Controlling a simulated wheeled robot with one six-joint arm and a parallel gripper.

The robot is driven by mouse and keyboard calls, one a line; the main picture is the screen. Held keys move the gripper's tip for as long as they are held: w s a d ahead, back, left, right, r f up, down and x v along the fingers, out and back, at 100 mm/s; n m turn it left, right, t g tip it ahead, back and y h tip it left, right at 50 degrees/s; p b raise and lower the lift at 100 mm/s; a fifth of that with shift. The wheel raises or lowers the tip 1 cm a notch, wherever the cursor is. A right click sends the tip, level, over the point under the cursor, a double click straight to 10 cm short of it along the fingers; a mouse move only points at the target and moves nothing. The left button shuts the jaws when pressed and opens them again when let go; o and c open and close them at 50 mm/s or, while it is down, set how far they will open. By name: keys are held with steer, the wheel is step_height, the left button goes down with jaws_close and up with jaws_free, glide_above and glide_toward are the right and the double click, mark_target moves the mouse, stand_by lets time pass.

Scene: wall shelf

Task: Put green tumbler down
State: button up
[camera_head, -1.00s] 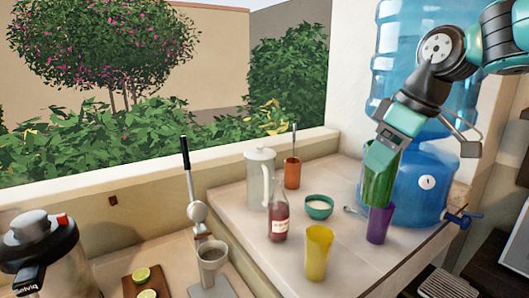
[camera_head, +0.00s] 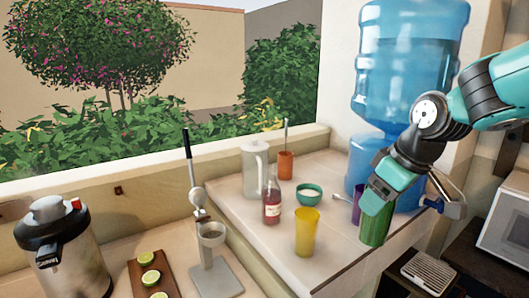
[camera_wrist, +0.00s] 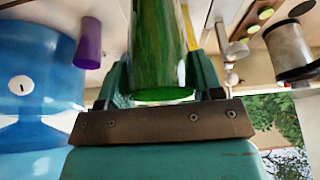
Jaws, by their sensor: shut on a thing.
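The green tumbler (camera_head: 375,228) is in my gripper (camera_head: 377,206) in the head view, at the front right edge of the tiled shelf. It looks upright there. In the wrist view the green tumbler (camera_wrist: 162,50) fills the space between the two fingers of my gripper (camera_wrist: 160,80), which are shut on it. Whether its base touches the shelf cannot be told. The purple tumbler (camera_head: 358,203) stands just behind it, partly hidden by my gripper. It also shows in the wrist view (camera_wrist: 88,42).
The yellow tumbler (camera_head: 306,232) stands to the left, with a red bottle (camera_head: 271,207), a green bowl (camera_head: 308,194) and a white pitcher (camera_head: 255,168) farther back. The blue water dispenser (camera_head: 405,65) is behind my gripper. Bare tile (camera_head: 340,250) lies between the yellow and green tumblers.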

steer(key=s+d+f+m+h, duration=0.1)
steer(key=d+f+m, duration=0.1)
steer(key=f, duration=0.9)
steer(key=s+d+f+m+h+b, duration=0.1)
steer(key=s+d+f+m, duration=0.1)
steer(key=f, duration=0.8)
steer(key=s+d+f+m+t, duration=0.1)
steer(key=d+f+m, duration=0.2)
steer(key=f, duration=0.8)
steer(key=shift+s+d+f+m+h+b, duration=0.3)
steer(key=shift+h+b, duration=0.1)
steer(key=shift+a, duration=0.1)
